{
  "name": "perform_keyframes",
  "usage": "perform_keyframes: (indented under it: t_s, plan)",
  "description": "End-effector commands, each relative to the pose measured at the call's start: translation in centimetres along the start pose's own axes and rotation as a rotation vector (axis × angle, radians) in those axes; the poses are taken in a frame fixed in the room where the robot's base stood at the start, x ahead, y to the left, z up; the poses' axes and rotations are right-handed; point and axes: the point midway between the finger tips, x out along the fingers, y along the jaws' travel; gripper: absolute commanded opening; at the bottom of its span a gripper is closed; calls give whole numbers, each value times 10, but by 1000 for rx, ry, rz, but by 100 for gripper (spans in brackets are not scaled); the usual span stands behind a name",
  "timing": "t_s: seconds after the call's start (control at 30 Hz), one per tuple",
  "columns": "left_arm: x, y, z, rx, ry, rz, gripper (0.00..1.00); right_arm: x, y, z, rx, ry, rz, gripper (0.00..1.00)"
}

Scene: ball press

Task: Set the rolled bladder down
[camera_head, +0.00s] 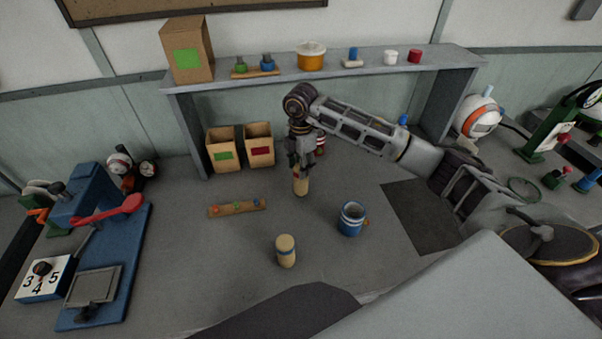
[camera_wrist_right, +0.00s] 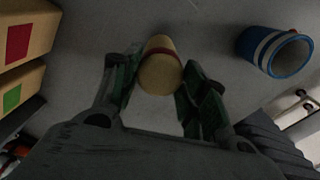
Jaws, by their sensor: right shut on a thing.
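A tan rolled bladder (camera_head: 300,182) hangs upright below my right gripper (camera_head: 300,160) in the head view. In the right wrist view the bladder (camera_wrist_right: 160,68) sits between the two fingers of my right gripper (camera_wrist_right: 158,85), which is shut on it. I cannot tell whether its lower end touches the table. A second tan roll (camera_head: 286,251) with a darker band stands upright on the table, nearer to me and apart from the gripper. My left gripper is not in view.
A blue mug with white bands (camera_head: 351,218) stands right of the bladder. A wooden strip with coloured dots (camera_head: 237,208) lies to the left. Two open cardboard boxes (camera_head: 223,150) stand behind, under a grey shelf (camera_head: 340,66). A blue press (camera_head: 100,240) stands at far left.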

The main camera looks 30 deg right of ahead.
Motion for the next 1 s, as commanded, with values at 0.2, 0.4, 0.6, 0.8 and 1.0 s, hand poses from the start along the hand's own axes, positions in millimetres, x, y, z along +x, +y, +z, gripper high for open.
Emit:
perform_keyframes:
  t_s: [0.2, 0.4, 0.6, 0.8, 1.0]
  plan:
    - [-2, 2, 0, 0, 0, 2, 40, 13, -1, 0, 0, 1, -3, 12]
    - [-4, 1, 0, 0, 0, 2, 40, 33, 0, 0, 0, 0, -1, 12]
    - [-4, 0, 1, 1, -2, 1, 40, 38, 0, 0, 0, 0, 0, 12]
    - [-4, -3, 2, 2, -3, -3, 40, 38, 0, 0, 0, 0, 0, 12]
    - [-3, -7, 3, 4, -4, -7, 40, 40, 0, 0, 0, 0, -1, 50]
